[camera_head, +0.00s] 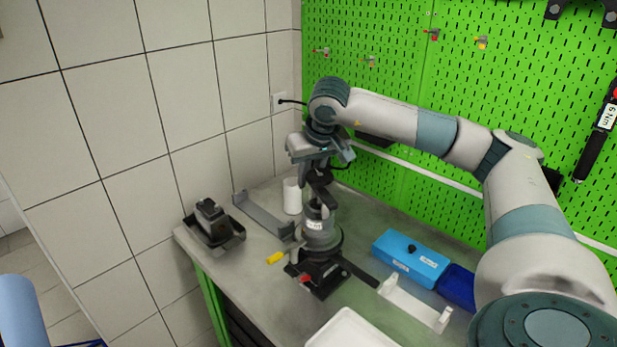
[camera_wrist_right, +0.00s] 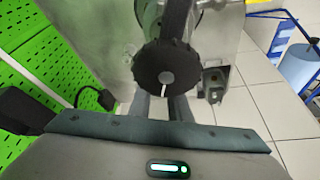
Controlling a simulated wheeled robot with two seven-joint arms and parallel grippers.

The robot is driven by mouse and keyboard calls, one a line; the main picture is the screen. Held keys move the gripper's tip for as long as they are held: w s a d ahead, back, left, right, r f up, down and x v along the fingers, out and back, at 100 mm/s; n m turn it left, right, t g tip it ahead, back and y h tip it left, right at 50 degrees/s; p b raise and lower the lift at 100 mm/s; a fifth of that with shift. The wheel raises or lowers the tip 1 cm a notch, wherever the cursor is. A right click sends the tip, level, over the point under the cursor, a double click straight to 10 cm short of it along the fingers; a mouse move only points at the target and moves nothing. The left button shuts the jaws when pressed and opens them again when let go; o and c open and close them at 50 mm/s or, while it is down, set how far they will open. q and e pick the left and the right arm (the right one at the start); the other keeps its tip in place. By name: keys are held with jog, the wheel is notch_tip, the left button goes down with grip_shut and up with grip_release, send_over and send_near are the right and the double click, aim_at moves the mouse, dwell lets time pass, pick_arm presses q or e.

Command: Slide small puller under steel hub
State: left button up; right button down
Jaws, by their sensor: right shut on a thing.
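My right gripper (camera_head: 318,182) is above the pump assembly at the bench's far side, pointing down. In the right wrist view its two fingers (camera_wrist_right: 166,105) reach up to a dark, ridged round knob (camera_wrist_right: 166,58), which seems to be part of the small puller. The gripper is shut on it. In the head view the puller's dark parts (camera_head: 322,196) blend with the gripper, over a grey steel hub (camera_head: 319,231) on a black base (camera_head: 318,275). Whether the puller's jaws are under or beside the hub cannot be told. My left gripper is not in view.
A blue box (camera_head: 411,258) and a white bracket (camera_head: 415,305) stand to the right. A grey bracket (camera_head: 262,217), a white cylinder (camera_head: 292,196) and a black holder (camera_head: 214,226) are to the left. A white tray (camera_head: 352,330) is in front. The green pegboard (camera_head: 400,75) closes the back.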

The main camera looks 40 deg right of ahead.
jog(key=shift+d, duration=0.1)
dwell(0.3)
jog(key=c, duration=1.7)
grip_release()
jog(key=shift+o, duration=0.7)
jog(key=shift+s+d+f, duration=0.1)
jog(key=shift+s, duration=0.05)
jog(key=shift+s+a+r+b, duration=0.1)
jog(key=shift+a+r+b, duration=0.1)
jog(key=shift+r+b, duration=0.35)
jog(key=b+v, duration=0.2)
jog(key=v, duration=1.4)
jog(key=shift+d+r+b, duration=0.2)
jog(key=shift+b, duration=0.1)
jog(key=shift+s, duration=0.1)
